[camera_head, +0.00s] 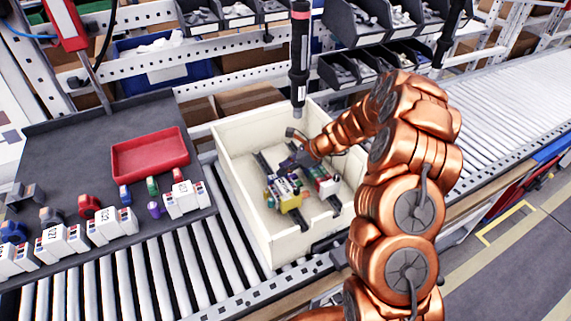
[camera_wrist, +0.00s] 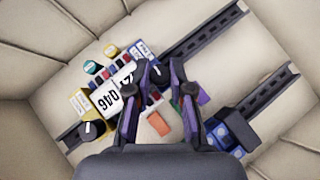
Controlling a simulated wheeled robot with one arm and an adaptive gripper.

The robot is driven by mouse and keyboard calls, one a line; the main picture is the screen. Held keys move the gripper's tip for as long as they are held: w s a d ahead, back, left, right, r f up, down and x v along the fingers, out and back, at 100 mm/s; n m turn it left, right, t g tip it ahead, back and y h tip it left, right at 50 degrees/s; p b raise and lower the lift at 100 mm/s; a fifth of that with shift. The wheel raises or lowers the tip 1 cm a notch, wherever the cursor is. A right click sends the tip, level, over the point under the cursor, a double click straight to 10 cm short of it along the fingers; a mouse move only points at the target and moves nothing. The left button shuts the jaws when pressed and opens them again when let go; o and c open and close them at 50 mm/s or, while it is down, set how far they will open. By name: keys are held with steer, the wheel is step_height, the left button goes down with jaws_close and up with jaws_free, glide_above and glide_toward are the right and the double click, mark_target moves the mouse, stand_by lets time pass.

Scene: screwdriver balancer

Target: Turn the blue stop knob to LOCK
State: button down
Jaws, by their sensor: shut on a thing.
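My gripper (camera_head: 303,157) reaches down into the cream box (camera_head: 237,190), over the parts inside. In the wrist view its two fingers (camera_wrist: 161,72) straddle a small dark part beside the white block (camera_wrist: 113,92). The fingers hide most of this part, and I cannot make out its colour or any LOCK mark. A blue block (camera_wrist: 225,131) with a dark housing sits at the lower right, apart from the fingertips. A yellow block (camera_wrist: 82,105) with a black knob (camera_wrist: 92,130) lies at the left. I cannot tell surely which piece is the blue stop knob.
Two dark rails (camera_wrist: 203,32) cross the box floor. An orange piece (camera_wrist: 159,124) lies between the fingers' bases. A black screwdriver (camera_head: 299,60) hangs over the box's far wall. A red tray (camera_head: 150,155) and several parts stand on the grey table at left.

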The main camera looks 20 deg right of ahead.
steer(key=n+g, duration=0.1)
steer(key=n, duration=0.1)
steer(key=n+g+b, duration=0.1)
steer(key=n+g, duration=0.1)
steer(key=n+g+b, duration=0.1)
steer(key=shift+w+f+n+y, duration=0.2)
steer(key=shift+w+n+y, duration=0.1)
steer(key=shift+n+y, duration=0.1)
steer(key=shift+w+r+n+g+h+b, duration=0.15)
steer(key=shift+n+g+h+b, duration=0.15)
steer(key=shift+n+g+b, duration=1)
steer(key=shift+n+g, duration=0.5)
steer(key=shift+n, duration=0.3)
steer(key=c, duration=1)
jaws_free()
steer(key=shift+r+m+t+p, duration=0.15)
steer(key=shift+m+t+p, duration=0.15)
steer(key=shift+m+p, duration=0.15)
